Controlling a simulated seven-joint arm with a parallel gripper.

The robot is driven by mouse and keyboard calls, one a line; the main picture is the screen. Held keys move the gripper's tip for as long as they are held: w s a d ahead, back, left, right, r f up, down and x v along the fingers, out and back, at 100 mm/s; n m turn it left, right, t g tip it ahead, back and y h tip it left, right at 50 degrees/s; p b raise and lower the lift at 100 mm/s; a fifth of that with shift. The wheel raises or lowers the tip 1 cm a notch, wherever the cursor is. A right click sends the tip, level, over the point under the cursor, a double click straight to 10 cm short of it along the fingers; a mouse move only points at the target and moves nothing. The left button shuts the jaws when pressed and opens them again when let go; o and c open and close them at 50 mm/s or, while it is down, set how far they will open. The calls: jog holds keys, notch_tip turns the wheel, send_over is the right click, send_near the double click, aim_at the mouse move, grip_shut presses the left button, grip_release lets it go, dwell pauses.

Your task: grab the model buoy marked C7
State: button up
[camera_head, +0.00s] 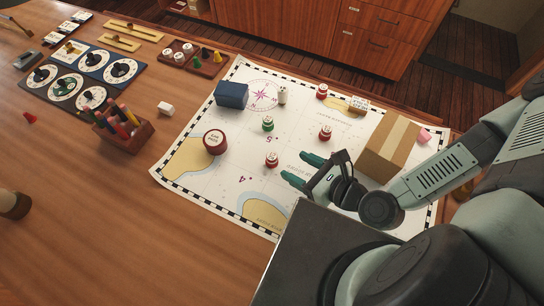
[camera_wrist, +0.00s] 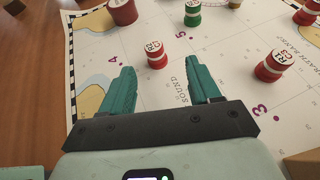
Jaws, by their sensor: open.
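Several small buoys stand upright on the chart (camera_head: 235,185). A red-and-white buoy (camera_head: 272,160) is closest ahead of my fingertips; it also shows in the wrist view (camera_wrist: 156,54), its label too small to read surely. Another red-and-white buoy (camera_head: 326,132) seems to read R1 C3 in the wrist view (camera_wrist: 270,66). A third red-and-white buoy (camera_head: 321,91) is farther back, and a green buoy (camera_head: 268,123) stands behind the closest one. I cannot tell which is C7. My gripper (camera_head: 298,169) is open and empty, low over the chart, its fingers spread toward the closest buoy.
A dark-red round container (camera_head: 215,142) and a blue box (camera_head: 232,95) stand left on the chart. A cardboard box (camera_head: 389,147) stands right, close to my arm. A pen holder (camera_head: 126,133) is on the table.

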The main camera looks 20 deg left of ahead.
aim_at(275, 158)
jog(key=shift+s+a, duration=0.15)
jog(key=shift+s, duration=0.05)
jog(key=shift+w+a+f+t, duration=0.1)
jog(key=shift+a+f+t, duration=0.05)
jog(key=shift+a+t, duration=0.2)
jog(key=x, duration=0.4)
jog(key=shift+a, duration=0.2)
jog(key=shift+s+x, duration=0.15)
jog(key=shift+x, duration=1.25)
jog(key=shift+s+x, duration=0.15)
jog(key=shift+x, duration=1.2)
jog(key=shift+a+f, duration=0.1)
jog(key=c, duration=1)
